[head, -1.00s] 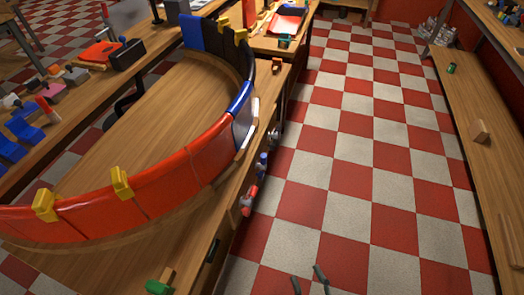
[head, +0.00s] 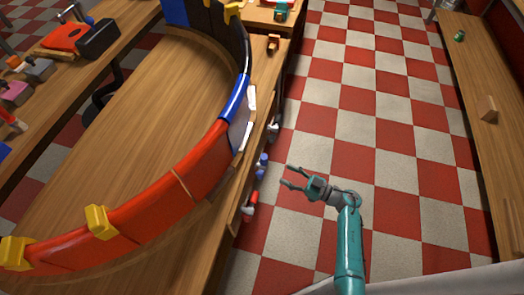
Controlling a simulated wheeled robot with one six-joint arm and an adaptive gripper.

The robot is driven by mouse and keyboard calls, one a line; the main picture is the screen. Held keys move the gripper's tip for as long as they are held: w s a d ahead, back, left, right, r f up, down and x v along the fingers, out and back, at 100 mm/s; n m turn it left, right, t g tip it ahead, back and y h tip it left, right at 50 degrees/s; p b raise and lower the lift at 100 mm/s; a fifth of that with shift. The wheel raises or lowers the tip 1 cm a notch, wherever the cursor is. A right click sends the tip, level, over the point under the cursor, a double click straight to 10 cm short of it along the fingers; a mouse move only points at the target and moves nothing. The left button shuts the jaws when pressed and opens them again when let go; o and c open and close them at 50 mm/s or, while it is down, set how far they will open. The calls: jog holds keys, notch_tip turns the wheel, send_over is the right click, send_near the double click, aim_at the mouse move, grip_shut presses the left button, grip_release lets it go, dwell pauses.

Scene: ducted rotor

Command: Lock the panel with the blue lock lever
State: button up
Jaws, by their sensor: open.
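A small blue part (head: 262,160), which looks like the blue lock lever, sticks out from the side of the wooden bench. Its exact shape is too small to tell. The curved ring of panels stands on the bench, with red panels (head: 150,215), a blue-edged panel (head: 236,97) and dark panels (head: 233,45). I cannot tell which panel the lever belongs to. My gripper (head: 287,176) is open and empty over the aisle. In the picture its fingertips are a little right of and below the blue part, apart from it.
A red-and-white part (head: 249,206) and a grey part (head: 273,129) also stick out from the bench side. Yellow clamps (head: 100,222) sit on the ring. The checkered floor (head: 370,130) is clear between this bench and the right-hand bench (head: 485,150).

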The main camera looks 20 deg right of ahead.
aim_at(264, 161)
jog(key=x, duration=0.7)
jog(key=d+x, duration=0.1)
jog(key=x, duration=0.3)
jog(key=shift+w+f, duration=0.3)
jog(key=shift+w, duration=0.1)
grip_shut()
